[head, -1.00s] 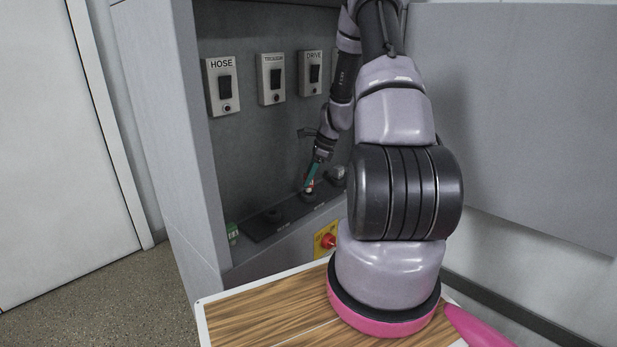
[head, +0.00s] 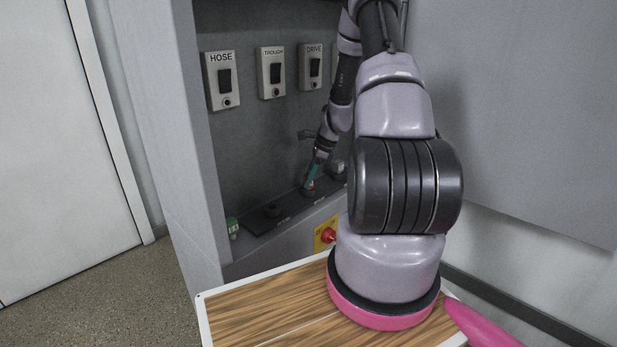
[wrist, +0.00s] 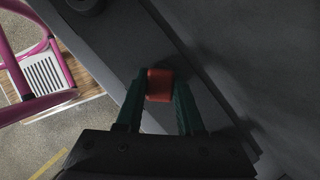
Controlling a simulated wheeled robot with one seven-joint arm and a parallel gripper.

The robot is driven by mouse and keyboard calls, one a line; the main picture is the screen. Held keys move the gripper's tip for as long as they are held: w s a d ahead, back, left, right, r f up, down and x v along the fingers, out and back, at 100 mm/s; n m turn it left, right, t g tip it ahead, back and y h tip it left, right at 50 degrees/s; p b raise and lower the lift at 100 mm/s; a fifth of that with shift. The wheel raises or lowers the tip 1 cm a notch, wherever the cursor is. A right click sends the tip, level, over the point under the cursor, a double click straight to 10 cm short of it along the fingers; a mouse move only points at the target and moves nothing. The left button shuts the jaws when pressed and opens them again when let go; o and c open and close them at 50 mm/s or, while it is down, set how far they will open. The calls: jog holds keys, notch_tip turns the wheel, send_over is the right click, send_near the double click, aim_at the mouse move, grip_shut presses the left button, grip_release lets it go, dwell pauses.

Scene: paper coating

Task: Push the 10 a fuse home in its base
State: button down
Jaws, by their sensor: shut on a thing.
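My gripper (head: 310,184) is shut on a red fuse (wrist: 160,84), which sits between its two green fingertips in the wrist view (wrist: 158,98). In the head view my gripper points down at the middle of a dark strip (head: 252,226) of fuse bases along the cabinet's ledge. The fuse's lower end is at or just above the base there; I cannot tell how deep it sits. The fuse's rating is not readable. A dark round base (head: 272,210) stands to the left of my gripper.
A green piece (head: 232,228) stands at the strip's left end, and a grey knob-like part (head: 337,170) to the right. Switches marked HOSE (head: 222,80), TROUGH (head: 271,73) and DRIVE (head: 311,67) are on the back wall. A red button (head: 328,235) on yellow sits below.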

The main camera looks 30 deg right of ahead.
jog(key=shift+c, duration=2.2)
grip_release()
jog(key=v, duration=1)
jog(key=shift+r, duration=0.35)
jog(key=shift+d, duration=0.1)
